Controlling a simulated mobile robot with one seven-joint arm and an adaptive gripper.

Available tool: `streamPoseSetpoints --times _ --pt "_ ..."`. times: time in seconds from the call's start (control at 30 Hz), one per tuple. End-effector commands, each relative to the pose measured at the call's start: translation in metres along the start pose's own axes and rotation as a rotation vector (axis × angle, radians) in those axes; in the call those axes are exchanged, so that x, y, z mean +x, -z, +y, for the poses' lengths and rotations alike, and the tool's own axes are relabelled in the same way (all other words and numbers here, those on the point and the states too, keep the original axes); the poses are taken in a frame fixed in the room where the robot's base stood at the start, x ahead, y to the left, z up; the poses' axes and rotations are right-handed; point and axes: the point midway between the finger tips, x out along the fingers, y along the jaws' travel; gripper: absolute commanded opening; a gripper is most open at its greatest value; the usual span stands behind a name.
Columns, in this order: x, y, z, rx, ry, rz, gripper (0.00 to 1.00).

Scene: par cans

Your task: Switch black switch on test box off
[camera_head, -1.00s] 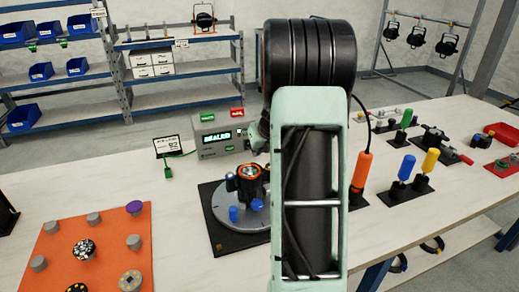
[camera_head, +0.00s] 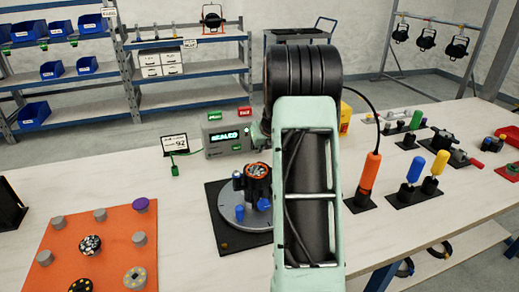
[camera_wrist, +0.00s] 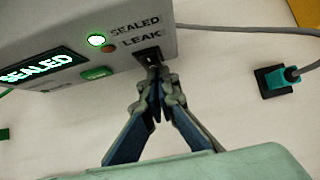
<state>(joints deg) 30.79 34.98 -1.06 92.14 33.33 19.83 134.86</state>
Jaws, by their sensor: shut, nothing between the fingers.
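The grey test box (camera_head: 226,138) stands on the bench left of my arm in the head view, with a lit display reading SEALED. In the wrist view its face (camera_wrist: 130,15) fills the top left, with a lit green lamp (camera_wrist: 97,39) beside SEALED and an unlit lamp beside LEAK. The black switch (camera_wrist: 148,57) is at the lower right of that face. My gripper (camera_wrist: 155,78) is shut and empty, its fingertips at the switch, touching or nearly so. The fingertips partly cover the switch, so its position is not clear.
A black plate with a round fixture (camera_head: 240,212) holding a dark part stands in front of the box. A small sign (camera_head: 175,144) is to its left. An orange-handled tool (camera_head: 369,175) stands right of my arm. A teal plug (camera_wrist: 275,78) shows in the wrist view.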

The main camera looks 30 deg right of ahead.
Motion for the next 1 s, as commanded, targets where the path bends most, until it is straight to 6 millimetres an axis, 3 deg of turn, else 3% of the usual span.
streamPoseSetpoints --times 0.23,1.0 --pt "0.01 0.003 0.0 0.002 -0.002 -0.057 0.0" --pt "-0.01 -0.015 0.001 0.0 -0.002 -0.063 0.0"
